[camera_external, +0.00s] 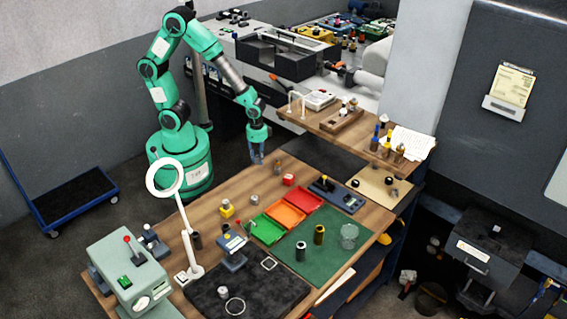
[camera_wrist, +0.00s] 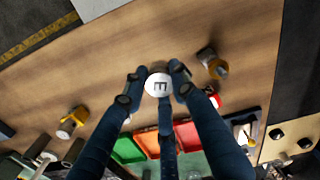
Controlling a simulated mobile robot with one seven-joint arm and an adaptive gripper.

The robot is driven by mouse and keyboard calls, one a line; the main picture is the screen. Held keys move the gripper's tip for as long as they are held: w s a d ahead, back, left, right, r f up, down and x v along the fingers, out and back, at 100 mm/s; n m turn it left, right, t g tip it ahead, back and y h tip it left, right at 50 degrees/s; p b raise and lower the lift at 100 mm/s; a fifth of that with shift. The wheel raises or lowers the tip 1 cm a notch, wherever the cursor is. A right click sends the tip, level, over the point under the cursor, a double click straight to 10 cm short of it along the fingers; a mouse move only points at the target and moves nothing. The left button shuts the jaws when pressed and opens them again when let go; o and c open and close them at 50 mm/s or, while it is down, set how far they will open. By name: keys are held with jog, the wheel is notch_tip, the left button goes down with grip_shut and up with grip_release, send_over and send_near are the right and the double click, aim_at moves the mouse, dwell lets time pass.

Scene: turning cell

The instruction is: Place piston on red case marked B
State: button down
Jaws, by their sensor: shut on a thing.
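My gripper (camera_external: 257,155) hangs above the far left end of the wooden workbench, fingers pointing down. In the wrist view, its dark fingers (camera_wrist: 158,82) are closed around a piston (camera_wrist: 159,85) with a round white top bearing a dark letter that looks like an E. In the external view the fingers hide most of the piston. A small red case (camera_external: 288,180) stands on the bench to the right of and below my gripper.
Green (camera_external: 264,230), orange (camera_external: 285,215) and red (camera_external: 304,200) trays lie on the bench. A yellow case (camera_external: 227,208) and a small grey part (camera_external: 253,199) stand left of the red case. A ring lamp (camera_external: 184,230) rises farther left.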

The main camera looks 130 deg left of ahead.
jog(key=shift+w, duration=0.1)
send_over(289, 176)
jog(key=shift+s+d+f, duration=0.25)
jog(key=shift+d+f, duration=0.1)
jog(key=shift+f, duration=0.35)
jog(key=shift+w, duration=0.1)
jog(key=shift+w+a, duration=0.2)
jog(key=shift+w, duration=0.1)
jog(key=shift+f, duration=1.8)
jog(key=shift+f, duration=0.15)
jog(key=c, duration=1.4)
grip_release()
